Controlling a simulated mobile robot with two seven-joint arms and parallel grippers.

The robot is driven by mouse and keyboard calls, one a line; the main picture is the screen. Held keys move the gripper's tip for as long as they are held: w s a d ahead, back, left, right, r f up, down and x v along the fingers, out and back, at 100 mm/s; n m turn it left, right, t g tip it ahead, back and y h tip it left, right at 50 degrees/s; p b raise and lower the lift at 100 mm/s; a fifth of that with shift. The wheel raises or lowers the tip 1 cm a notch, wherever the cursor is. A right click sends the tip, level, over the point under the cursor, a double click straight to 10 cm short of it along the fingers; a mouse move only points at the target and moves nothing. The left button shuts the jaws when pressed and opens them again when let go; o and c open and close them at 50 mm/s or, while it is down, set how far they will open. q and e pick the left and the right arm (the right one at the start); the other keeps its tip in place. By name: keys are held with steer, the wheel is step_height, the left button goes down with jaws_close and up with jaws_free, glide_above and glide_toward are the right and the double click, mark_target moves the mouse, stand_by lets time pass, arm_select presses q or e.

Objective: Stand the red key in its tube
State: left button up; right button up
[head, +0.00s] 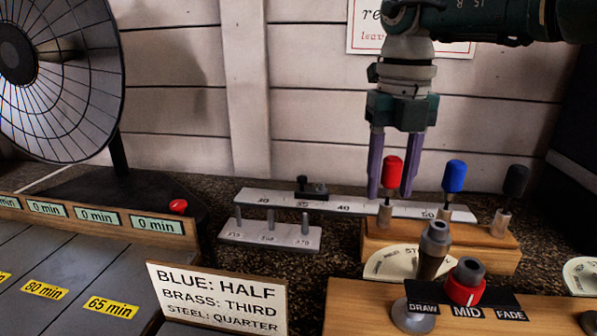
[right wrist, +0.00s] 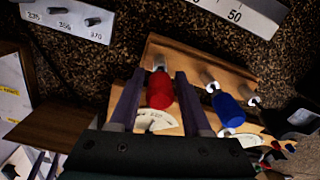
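The red key (head: 393,171) stands nearly upright, its shaft running down to a short tube (head: 385,215) on the wooden block (head: 462,245). The shaft's lower end looks to be inside that tube. My right gripper (head: 391,192) points down with one finger on each side of the red handle. In the right wrist view, the red key (right wrist: 160,88) lies between the fingers (right wrist: 158,85) with gaps showing on both sides, so the gripper is open around it. My left gripper is out of view.
A blue key (head: 455,176) and a black key (head: 515,181) stand in tubes to the right on the same block. A ruler bar (head: 350,206) runs behind. A lettered sign (head: 217,298) and a red-collared knob (head: 465,284) are in front.

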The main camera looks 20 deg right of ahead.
steer(key=shift+o, duration=1.3)
steer(key=shift+r, duration=0.1)
step_height(320, 180, up, 10)
steer(key=shift+f+b, duration=0.1)
steer(key=shift+b, duration=0.2)
